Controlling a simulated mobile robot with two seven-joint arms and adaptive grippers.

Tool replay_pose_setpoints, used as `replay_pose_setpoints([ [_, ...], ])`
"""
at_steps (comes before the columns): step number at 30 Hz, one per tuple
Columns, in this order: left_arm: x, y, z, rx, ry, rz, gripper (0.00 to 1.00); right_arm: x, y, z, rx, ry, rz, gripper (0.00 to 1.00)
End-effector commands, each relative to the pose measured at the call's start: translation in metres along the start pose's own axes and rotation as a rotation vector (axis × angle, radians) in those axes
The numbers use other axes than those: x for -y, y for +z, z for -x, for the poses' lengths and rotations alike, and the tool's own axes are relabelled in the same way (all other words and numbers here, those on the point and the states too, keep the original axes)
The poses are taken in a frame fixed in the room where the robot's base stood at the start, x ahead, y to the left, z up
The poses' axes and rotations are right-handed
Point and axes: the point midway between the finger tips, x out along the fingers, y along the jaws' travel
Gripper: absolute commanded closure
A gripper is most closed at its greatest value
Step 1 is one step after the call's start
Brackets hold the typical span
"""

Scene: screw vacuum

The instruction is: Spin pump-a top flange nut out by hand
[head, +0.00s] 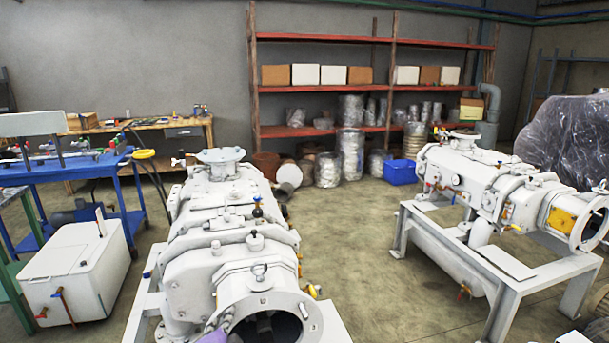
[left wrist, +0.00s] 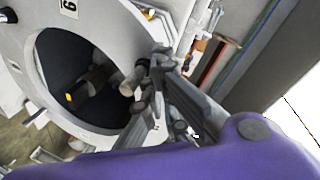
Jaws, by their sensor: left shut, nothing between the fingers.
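A large white screw vacuum pump (head: 235,230) stands in the middle of the head view, its round open flange (head: 310,318) facing me. A smaller flange (head: 221,155) lies on top at its far end. I cannot tell which nut is the top flange nut. My left gripper (head: 226,322) is low at the left rim of the front flange, mostly cut off by the picture edge. In the left wrist view, its grey fingers (left wrist: 150,80) are shut and empty beside the flange rim (left wrist: 108,30). A short pale cylindrical stud (left wrist: 132,79) shows close to the fingertips. My right gripper is out of view.
A second white pump (head: 490,185) stands on a frame at the right. A white box (head: 75,270) and a blue cart (head: 75,170) are at the left. Red shelves (head: 370,88) line the back wall. The floor (head: 355,235) between the pumps is clear.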

Motion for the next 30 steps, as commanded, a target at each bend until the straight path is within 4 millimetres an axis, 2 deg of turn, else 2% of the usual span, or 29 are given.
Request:
replay_pose_setpoints([
  [12,-0.005,0.003,-0.001,0.002,0.002,0.000,1.00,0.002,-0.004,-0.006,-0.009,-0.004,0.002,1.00],
  [30,-0.007,0.005,-0.002,0.003,0.001,0.000,1.00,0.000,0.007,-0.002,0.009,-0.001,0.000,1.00],
])
